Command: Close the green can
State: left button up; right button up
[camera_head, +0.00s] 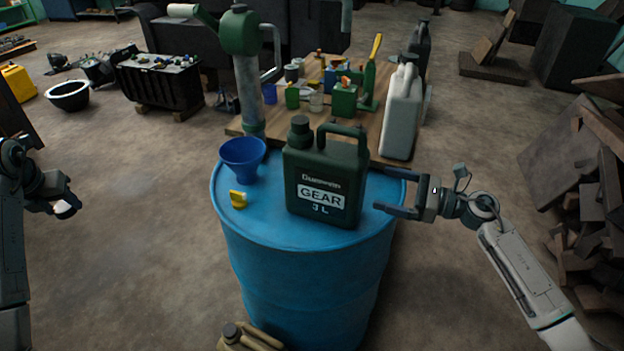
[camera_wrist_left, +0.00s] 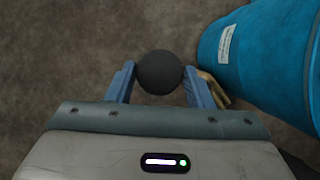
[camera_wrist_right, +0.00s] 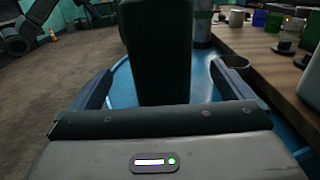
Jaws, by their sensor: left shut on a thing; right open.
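The green can (camera_head: 325,185), labelled GEAR 3L, stands upright on top of the blue barrel (camera_head: 265,215). Its neck (camera_head: 300,130) is at its upper left; I cannot tell whether it is open. My left gripper (camera_head: 66,207) is at the far left, away from the barrel's top. In the left wrist view it is shut on a dark round cap (camera_wrist_left: 160,72). My right gripper (camera_head: 383,190) is open beside the can's right side. In the right wrist view the can (camera_wrist_right: 157,50) stands between the open fingers, with gaps on both sides.
A blue funnel (camera_head: 243,158) and a small yellow piece (camera_head: 238,200) lie left of the can on the barrel. A green pump (camera_head: 245,80) stands behind them. A wooden table with several containers and a grey jug (camera_head: 402,110) is behind. A tan can (camera_head: 250,338) is at the barrel's foot.

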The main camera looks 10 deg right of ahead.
aim_at(364, 182)
pick_arm(q)
notch_tip(364, 182, up, 3)
jog(key=p, duration=0.3)
jog(key=shift+r, duration=0.1)
pick_arm(e)
jog(key=x, duration=0.5)
jog(key=shift+w+a+r, duration=0.15)
jog(key=shift+a+r, duration=0.05)
jog(key=shift+a, duration=0.1)
jog(key=shift+w+a+f, duration=0.2)
jog(key=shift+w+a, duration=0.05)
pick_arm(q)
notch_tip(364, 182, up, 4)
jog(key=p, duration=0.3)
jog(key=shift+f, duration=0.25)
jog(key=shift+r+p, duration=0.1)
jog(key=shift+p, duration=0.2)
pick_arm(e)
jog(key=x, duration=0.5)
jog(key=shift+a+f, duration=0.1)
jog(key=shift+f, duration=0.1)
jog(key=shift+c, duration=0.2)
